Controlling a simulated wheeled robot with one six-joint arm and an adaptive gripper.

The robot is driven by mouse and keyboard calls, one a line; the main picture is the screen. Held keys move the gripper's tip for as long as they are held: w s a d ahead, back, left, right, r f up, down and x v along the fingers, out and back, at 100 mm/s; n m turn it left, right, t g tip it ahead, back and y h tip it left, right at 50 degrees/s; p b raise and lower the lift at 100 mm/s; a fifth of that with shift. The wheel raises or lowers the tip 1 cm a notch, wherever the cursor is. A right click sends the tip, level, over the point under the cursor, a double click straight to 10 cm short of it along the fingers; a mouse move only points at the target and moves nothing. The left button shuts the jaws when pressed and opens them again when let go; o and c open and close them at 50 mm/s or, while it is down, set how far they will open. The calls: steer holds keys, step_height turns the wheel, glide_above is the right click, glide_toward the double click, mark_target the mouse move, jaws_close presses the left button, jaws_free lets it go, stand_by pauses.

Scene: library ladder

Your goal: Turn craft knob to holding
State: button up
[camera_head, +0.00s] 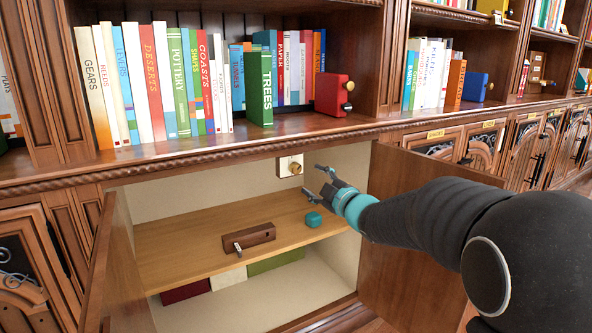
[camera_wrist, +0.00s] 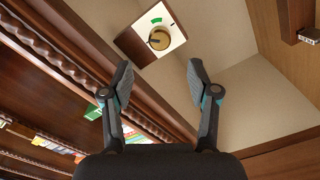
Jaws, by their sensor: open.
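A round brass knob (camera_head: 296,168) sits on a pale plate on a wooden block, high inside the open cabinet. It also shows in the wrist view (camera_wrist: 159,39), with a green mark and a short dark mark on the plate (camera_wrist: 172,38) beyond it. Which mark the knob points to is too small to tell. No lettering is readable, so I cannot confirm the name craft. My gripper (camera_head: 323,180) is just right of and below the knob in the head view. In the wrist view its open, empty fingers (camera_wrist: 160,72) are apart, short of the knob and not touching it.
Open cabinet doors stand at left (camera_head: 112,270) and right (camera_head: 420,245). The inner shelf (camera_head: 185,245) holds a dark wooden block with a metal peg (camera_head: 248,238) and a teal cube (camera_head: 314,218). Books and a red box (camera_head: 334,95) stand above. The space around the knob looks clear.

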mark_target(298, 170)
steer(key=x, duration=1)
steer(key=shift+w+a, duration=0.25)
steer(key=shift+w, duration=0.05)
jaws_close()
